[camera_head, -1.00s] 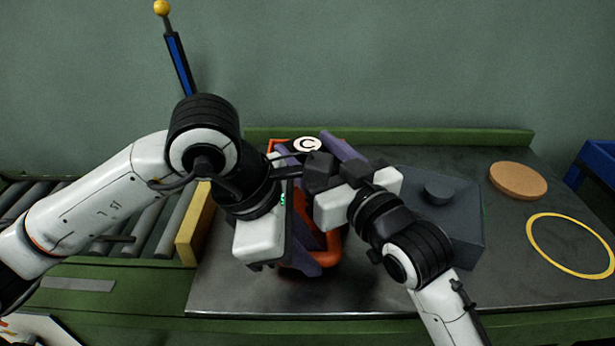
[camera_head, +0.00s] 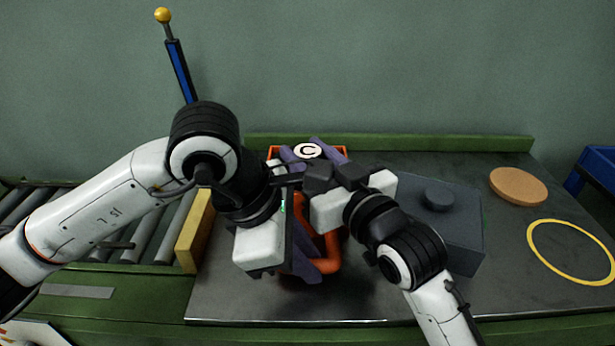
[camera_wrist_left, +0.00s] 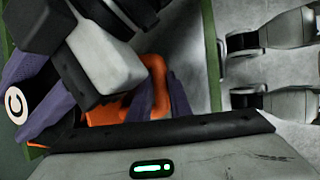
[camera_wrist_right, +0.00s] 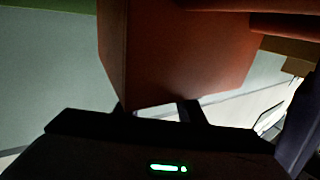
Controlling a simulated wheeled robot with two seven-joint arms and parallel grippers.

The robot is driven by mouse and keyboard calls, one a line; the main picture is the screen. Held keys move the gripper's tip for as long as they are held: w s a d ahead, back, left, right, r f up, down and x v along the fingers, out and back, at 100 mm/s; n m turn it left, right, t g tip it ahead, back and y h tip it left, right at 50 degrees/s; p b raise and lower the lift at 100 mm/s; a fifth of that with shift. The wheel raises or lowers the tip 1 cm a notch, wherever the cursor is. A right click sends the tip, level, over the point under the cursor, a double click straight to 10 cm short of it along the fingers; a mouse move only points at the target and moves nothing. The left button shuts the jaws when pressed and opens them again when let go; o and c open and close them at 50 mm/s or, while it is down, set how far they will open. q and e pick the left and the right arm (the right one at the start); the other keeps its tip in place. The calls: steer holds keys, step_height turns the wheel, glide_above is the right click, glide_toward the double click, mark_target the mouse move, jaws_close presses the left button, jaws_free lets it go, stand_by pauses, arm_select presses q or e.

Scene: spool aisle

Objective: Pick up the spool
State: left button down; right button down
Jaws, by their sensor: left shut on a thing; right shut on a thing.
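An orange thing (camera_head: 322,264) with a rounded bar at its near end stands on the dark table between my grippers. Purple strips (camera_head: 304,264) and a white disc with a black C (camera_head: 307,151) show on or in it. Which part is the spool I cannot tell, as my arms cover the middle. My left gripper (camera_head: 290,205) is at its left side, shut, with orange and purple parts beyond its palm in the left wrist view. My right gripper (camera_head: 318,182) is across its right side. In the right wrist view its fingers (camera_wrist_right: 160,108) meet an orange-red surface (camera_wrist_right: 180,55).
A grey box with a round knob (camera_head: 438,196) stands close at the right. A tan disc (camera_head: 518,186) and a yellow ring (camera_head: 572,252) lie farther right. A yellow block (camera_head: 194,232) and a roller conveyor (camera_head: 150,235) are at the left. The front table strip is clear.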

step_height(320, 180, up, 18)
steer(key=shift+r, duration=0.2)
stand_by(0.4)
arm_select(q)
steer(key=c, duration=1.5)
jaws_free()
steer(key=shift+c, duration=0.2)
steer(key=shift+r, duration=0.1)
